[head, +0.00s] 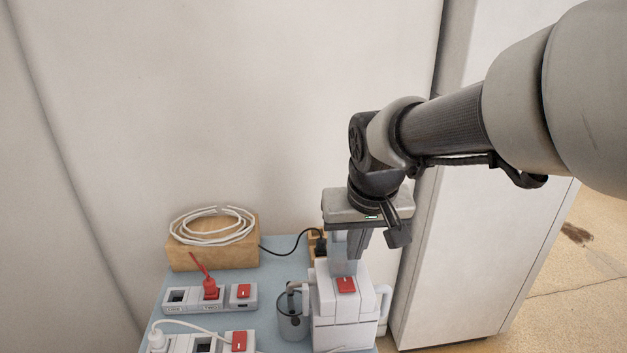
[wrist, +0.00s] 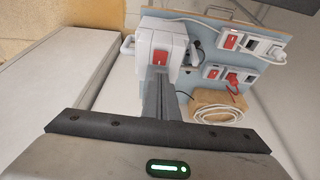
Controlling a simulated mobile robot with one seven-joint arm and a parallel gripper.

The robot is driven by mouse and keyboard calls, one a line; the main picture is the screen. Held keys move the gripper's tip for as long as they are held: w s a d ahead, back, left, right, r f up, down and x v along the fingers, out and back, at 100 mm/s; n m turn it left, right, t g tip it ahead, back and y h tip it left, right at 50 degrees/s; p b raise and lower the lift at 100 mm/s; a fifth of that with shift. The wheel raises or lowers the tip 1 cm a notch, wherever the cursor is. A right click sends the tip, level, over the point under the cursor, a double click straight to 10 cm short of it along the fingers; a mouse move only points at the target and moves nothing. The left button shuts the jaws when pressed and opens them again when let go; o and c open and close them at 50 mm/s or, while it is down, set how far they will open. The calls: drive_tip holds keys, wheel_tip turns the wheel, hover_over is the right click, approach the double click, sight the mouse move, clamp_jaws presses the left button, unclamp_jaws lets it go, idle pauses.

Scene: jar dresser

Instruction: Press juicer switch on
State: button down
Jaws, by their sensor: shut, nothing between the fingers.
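The white juicer (head: 346,330) stands at the right front of the blue tabletop, with a red switch (head: 346,285) on its upper face. In the wrist view the juicer (wrist: 172,35) is beyond my fingers, and its red switch (wrist: 160,57) shows just past the fingertips. My gripper (head: 345,268) is shut and empty, pointing down just behind the switch in the head view. In the wrist view my gripper (wrist: 158,75) has its fingers together close to the switch. I cannot tell whether the fingertips touch the juicer.
A power strip (head: 180,297) with a red plug and a second strip (head: 200,343) with a white plug lie left of the juicer. A grey jug (head: 291,318) stands beside it. A wooden block (head: 190,258) carries coiled white cable. A white cabinet (head: 470,220) is at the right.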

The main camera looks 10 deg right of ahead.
drive_tip(key=v, duration=0.5)
drive_tip(key=shift+r, duration=0.2)
drive_tip(key=s+r+p, duration=0.3)
drive_tip(key=s, duration=0.2)
drive_tip(key=s+d+r+t+p, duration=0.1)
drive_tip(key=s+r+p, duration=0.2)
drive_tip(key=s, duration=0.3)
drive_tip(key=shift+s+r+t+p, duration=0.2)
drive_tip(key=shift+s+t+p, duration=0.15)
drive_tip(key=shift+p, duration=0.25)
